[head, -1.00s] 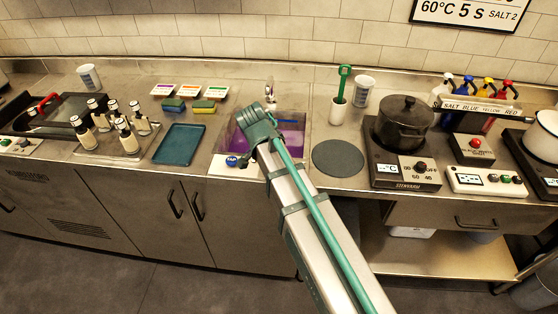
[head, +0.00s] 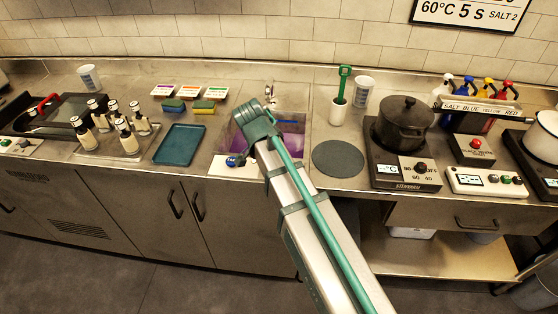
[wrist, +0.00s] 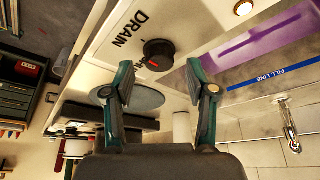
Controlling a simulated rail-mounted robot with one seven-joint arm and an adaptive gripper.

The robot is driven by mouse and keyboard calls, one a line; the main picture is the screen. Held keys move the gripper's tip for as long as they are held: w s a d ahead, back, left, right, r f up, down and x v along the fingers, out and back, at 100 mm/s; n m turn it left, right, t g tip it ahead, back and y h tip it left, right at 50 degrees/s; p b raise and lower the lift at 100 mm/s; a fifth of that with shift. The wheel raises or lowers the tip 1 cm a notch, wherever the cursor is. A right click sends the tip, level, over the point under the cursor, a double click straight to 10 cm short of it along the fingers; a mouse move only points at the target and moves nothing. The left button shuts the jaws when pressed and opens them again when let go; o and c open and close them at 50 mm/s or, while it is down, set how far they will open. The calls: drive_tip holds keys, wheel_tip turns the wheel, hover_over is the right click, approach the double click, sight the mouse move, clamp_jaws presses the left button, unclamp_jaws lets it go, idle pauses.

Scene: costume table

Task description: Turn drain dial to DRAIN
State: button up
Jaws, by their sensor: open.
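The drain dial (wrist: 158,53) is a round black knob with a red mark on its lower left side, in the wrist view. It sits on a pale panel beside the word DRAIN (wrist: 130,36); a second word by it is too partial to read. My gripper (wrist: 159,76) is open and empty. Its two fingers stand on either side of the dial in that view, with the dial just past the tips; I see no contact. In the head view my arm hides the dial. The sink (head: 307,143) holds purple liquid (head: 290,127).
A blue FILL LINE strip (wrist: 270,77) and a faucet (wrist: 290,130) show in the wrist view. A teal tray (head: 180,145) lies left of the sink. A grey round mat (head: 338,158) and a black pot (head: 403,125) stand to the right.

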drive_tip(key=v, duration=1)
drive_tip(key=shift+r, duration=0.2)
drive_tip(key=shift+f, duration=0.1)
